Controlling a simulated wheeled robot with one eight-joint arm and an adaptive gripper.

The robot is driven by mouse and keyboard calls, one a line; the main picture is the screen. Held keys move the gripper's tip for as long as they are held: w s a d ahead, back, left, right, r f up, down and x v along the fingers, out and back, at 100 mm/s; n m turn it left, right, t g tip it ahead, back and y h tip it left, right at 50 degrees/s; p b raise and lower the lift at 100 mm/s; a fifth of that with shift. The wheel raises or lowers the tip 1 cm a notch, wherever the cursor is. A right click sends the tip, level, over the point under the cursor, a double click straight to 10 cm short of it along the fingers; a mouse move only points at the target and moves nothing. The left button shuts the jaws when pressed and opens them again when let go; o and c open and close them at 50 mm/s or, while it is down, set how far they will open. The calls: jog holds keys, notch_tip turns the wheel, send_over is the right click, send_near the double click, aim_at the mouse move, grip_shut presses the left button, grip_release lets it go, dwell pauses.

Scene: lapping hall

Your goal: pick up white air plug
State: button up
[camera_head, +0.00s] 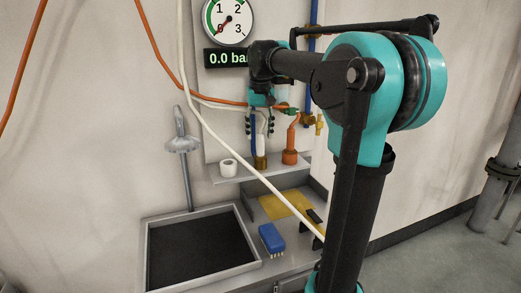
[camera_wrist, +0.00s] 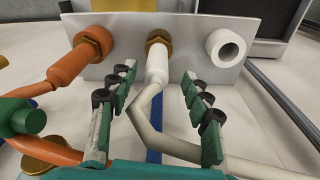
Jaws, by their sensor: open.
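The white air plug (camera_wrist: 157,62) sits in the middle brass fitting (camera_wrist: 159,40) of a light plate in the wrist view. Its pale hose (camera_wrist: 146,120) bends down and to the right. My gripper (camera_wrist: 159,76) is open, with one green-padded finger on each side of the plug and hose. I see gaps on both sides, so neither finger appears to touch the plug. In the head view my gripper (camera_head: 260,128) is above the shelf's brass fitting (camera_head: 260,162); the plug is hard to make out there.
An orange plug (camera_wrist: 75,58) sits in the left fitting, close to my left finger. An empty white ring (camera_wrist: 226,47) is at the right; it also stands on the shelf in the head view (camera_head: 228,169). Below are a dark tray (camera_head: 200,253) and a blue block (camera_head: 271,239). Loose hoses cross nearby.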

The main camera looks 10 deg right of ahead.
aim_at(260, 144)
jog(key=shift+w+d+f, duration=0.1)
jog(key=shift+w+f, duration=0.05)
jog(key=shift+f, duration=0.75)
jog(key=shift+w+d+f, duration=0.1)
jog(key=shift+w+f, duration=0.1)
jog(key=shift+f, duration=0.75)
jog(key=shift+w+f, duration=0.15)
jog(key=shift+f, duration=0.75)
grip_shut()
